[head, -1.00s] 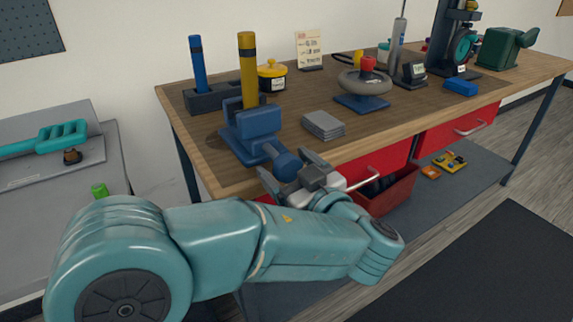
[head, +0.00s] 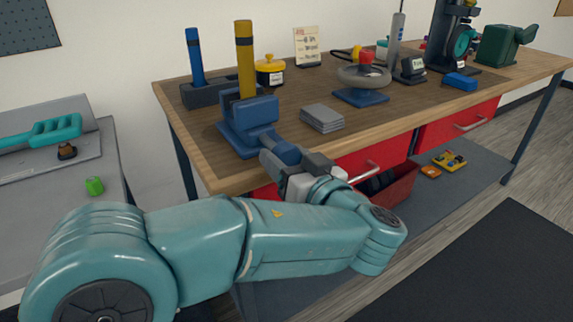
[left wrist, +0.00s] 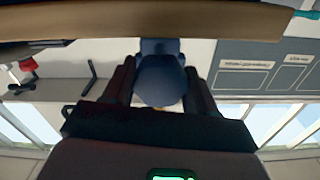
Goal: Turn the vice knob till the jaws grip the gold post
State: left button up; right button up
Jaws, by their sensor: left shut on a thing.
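The blue vice (head: 248,122) stands at the front left corner of the workbench. The gold post (head: 245,60) stands upright at its jaws; I cannot tell whether the jaws touch it. The vice knob (head: 280,150) sticks out from the vice over the bench's front edge. My left gripper (head: 293,164) is at the knob and shut on it. In the left wrist view the blue knob (left wrist: 159,80) sits between the two dark fingers of the left gripper (left wrist: 160,92). My right gripper is not in view.
The workbench edge (head: 300,155) runs just behind my left gripper. Grey plates (head: 322,118), a blue post in a dark holder (head: 215,95) and a yellow-lidded pot (head: 269,72) stand near the vice. A red bin (head: 398,188) sits on the lower shelf.

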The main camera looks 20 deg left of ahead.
pick_arm(q)
jog(key=shift+r+m+b, duration=0.15)
jog(key=shift+m+b, duration=0.2)
jog(key=shift+m, duration=1.15)
jog(key=shift+r, duration=0.1)
jog(key=o, duration=1)
jog(key=shift+w+a, duration=0.1)
jog(key=shift+o, duration=0.2)
jog(key=shift+f, duration=0.25)
